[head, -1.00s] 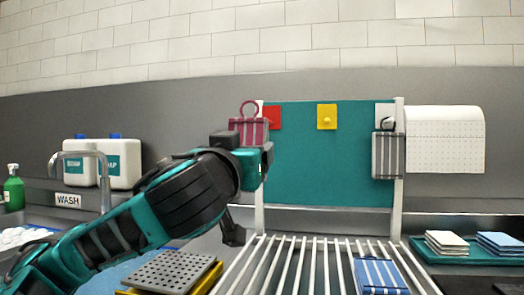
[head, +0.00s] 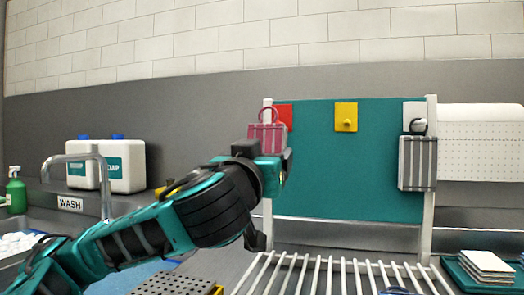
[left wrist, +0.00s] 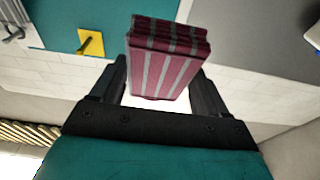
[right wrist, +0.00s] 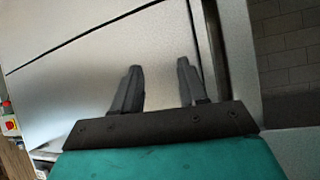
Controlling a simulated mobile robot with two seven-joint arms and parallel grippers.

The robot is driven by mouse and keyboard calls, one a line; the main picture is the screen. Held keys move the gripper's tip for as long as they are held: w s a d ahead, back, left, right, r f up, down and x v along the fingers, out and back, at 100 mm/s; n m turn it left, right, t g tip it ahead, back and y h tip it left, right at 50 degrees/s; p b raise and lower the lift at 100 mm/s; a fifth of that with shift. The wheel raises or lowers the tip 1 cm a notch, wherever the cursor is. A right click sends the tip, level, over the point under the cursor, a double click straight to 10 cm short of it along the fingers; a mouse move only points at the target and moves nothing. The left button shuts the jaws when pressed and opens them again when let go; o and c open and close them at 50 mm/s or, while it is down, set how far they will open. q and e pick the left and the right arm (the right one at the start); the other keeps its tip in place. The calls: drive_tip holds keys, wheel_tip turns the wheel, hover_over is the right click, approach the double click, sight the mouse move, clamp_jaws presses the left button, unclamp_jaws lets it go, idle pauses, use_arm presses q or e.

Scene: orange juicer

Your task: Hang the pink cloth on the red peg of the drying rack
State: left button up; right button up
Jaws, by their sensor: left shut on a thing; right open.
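The pink cloth (head: 267,137), folded and striped with grey, has a loop on top. My left gripper (head: 272,158) is shut on it and holds it upright at the left post of the drying rack (head: 350,200). In the left wrist view the cloth (left wrist: 165,55) sits between the fingers. The red peg's square plate (head: 285,117) shows just behind and right of the loop; the peg itself is hidden or too small to see. I cannot tell whether the loop touches it. My right gripper (right wrist: 157,88) is open and empty in the right wrist view, away from the rack.
A yellow peg (head: 346,122) is bare. A grey striped cloth (head: 417,163) hangs from the white peg plate (head: 413,113) at the right. White slats (head: 330,275) lie below the board. A tap (head: 105,185) and soap jugs (head: 122,167) stand left.

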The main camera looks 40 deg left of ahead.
use_arm(q)
drive_tip(key=shift+w+a+r+p, duration=0.15)
drive_tip(key=shift+w+a+p, duration=0.35)
drive_tip(key=shift+p, duration=1.55)
drive_tip(key=shift+c, duration=0.7)
drive_tip(key=shift+w+f, duration=0.25)
drive_tip(key=shift+w, duration=0.05)
drive_tip(key=shift+w+a, duration=0.2)
drive_tip(key=shift+w, duration=0.25)
drive_tip(key=w+a+f, duration=0.1)
drive_tip(key=w+a, duration=0.2)
drive_tip(key=w, duration=0.3)
drive_tip(key=shift+a+b, duration=0.2)
drive_tip(key=shift+b, duration=0.15)
use_arm(e)
drive_tip(key=shift+s+d+r+h, duration=0.15)
drive_tip(key=shift+d+r, duration=0.15)
drive_tip(key=shift+r, duration=0.2)
drive_tip(key=shift+s+d+r+h, duration=0.15)
drive_tip(key=shift+d+r, duration=0.1)
drive_tip(key=shift+r, duration=0.2)
use_arm(q)
drive_tip(key=o, duration=1.1)
drive_tip(key=shift+c, duration=0.2)
drive_tip(key=shift+f, duration=0.1)
